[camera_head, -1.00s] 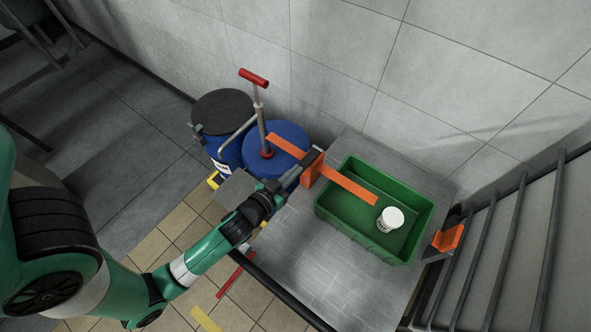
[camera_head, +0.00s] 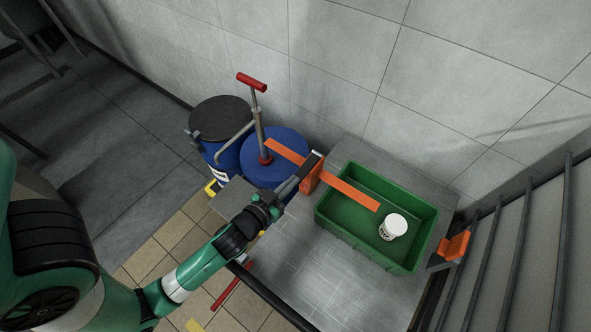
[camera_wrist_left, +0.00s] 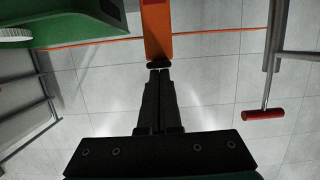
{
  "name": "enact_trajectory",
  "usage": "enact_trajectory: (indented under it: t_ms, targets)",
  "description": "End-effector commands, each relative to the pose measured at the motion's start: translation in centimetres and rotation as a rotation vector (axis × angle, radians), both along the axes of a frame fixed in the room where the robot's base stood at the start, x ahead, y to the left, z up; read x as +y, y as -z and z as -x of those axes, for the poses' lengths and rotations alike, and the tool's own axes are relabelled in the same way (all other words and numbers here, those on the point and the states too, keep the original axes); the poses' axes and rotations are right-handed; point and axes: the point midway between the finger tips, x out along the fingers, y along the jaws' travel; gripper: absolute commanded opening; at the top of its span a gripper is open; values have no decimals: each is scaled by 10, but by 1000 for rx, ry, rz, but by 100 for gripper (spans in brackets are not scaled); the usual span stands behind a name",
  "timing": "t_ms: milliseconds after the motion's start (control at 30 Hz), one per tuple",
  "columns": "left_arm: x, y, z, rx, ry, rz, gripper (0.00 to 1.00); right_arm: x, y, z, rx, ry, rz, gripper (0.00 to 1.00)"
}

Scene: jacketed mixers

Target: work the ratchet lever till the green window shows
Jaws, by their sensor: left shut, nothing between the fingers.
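My left gripper (camera_head: 314,163) reaches in from the lower left, its fingers shut and empty, with the tips close to an orange bracket (camera_head: 313,175). An orange flat bar (camera_head: 352,194) runs from the blue drum side over the green crate. In the left wrist view, the shut fingers (camera_wrist_left: 160,72) point at a small dark piece at the near end of an orange part (camera_wrist_left: 157,30). I cannot tell whether they touch. I cannot make out which part is the ratchet lever, and no green window is visible. My right gripper is not in view.
A green crate (camera_head: 331,227) stands on the grey table and holds a white tub (camera_head: 393,226). Blue drums (camera_head: 268,178) stand against the wall, with a red T-handle (camera_head: 251,81) above one. A dark rail (camera_head: 285,307) edges the table front. Railings stand at the right.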

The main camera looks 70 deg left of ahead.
Motion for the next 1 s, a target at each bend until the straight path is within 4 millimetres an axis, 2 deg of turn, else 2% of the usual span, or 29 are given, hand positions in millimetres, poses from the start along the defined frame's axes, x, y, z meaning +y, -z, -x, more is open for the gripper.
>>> enact_trajectory:
  t_ms: [200, 400, 1000]
  targets:
    - [-19, -7, 34, 3, 4, -1, 0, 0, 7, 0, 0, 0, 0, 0]
    - [-30, -16, 51, -4, 3, -4, 0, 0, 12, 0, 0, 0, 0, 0]
    - [-30, -19, 53, -7, 2, -4, 0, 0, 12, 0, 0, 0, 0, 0]
